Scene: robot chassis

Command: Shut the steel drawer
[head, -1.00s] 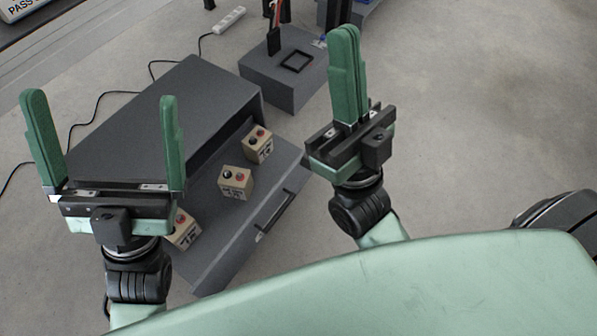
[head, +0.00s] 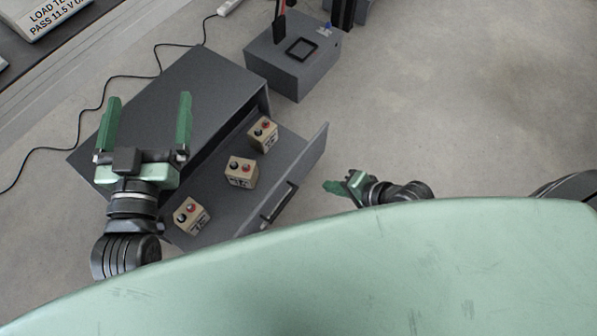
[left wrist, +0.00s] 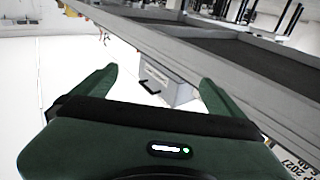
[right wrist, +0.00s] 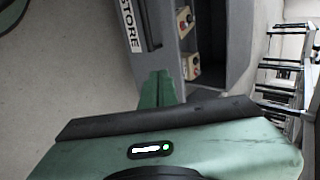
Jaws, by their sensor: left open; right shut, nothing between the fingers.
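The grey steel drawer (head: 313,150) is pulled out of its dark grey cabinet (head: 165,85) in the head view. A dark bar handle (head: 279,203) is on its front. Three tan blocks with red and black knobs stand inside, such as the middle block (head: 240,172). My right gripper (head: 330,187) is shut and empty, just outside the drawer front, to the right of the handle. In the right wrist view its fingers (right wrist: 158,88) point toward the drawer front (right wrist: 135,40), marked "STORE". My left gripper (head: 147,120) is open and empty, over the cabinet top.
A grey box (head: 294,62) with a square black frame on top stands behind the drawer. A black cable (head: 105,85) runs along the floor left of the cabinet. The floor right of the drawer (head: 450,110) is clear.

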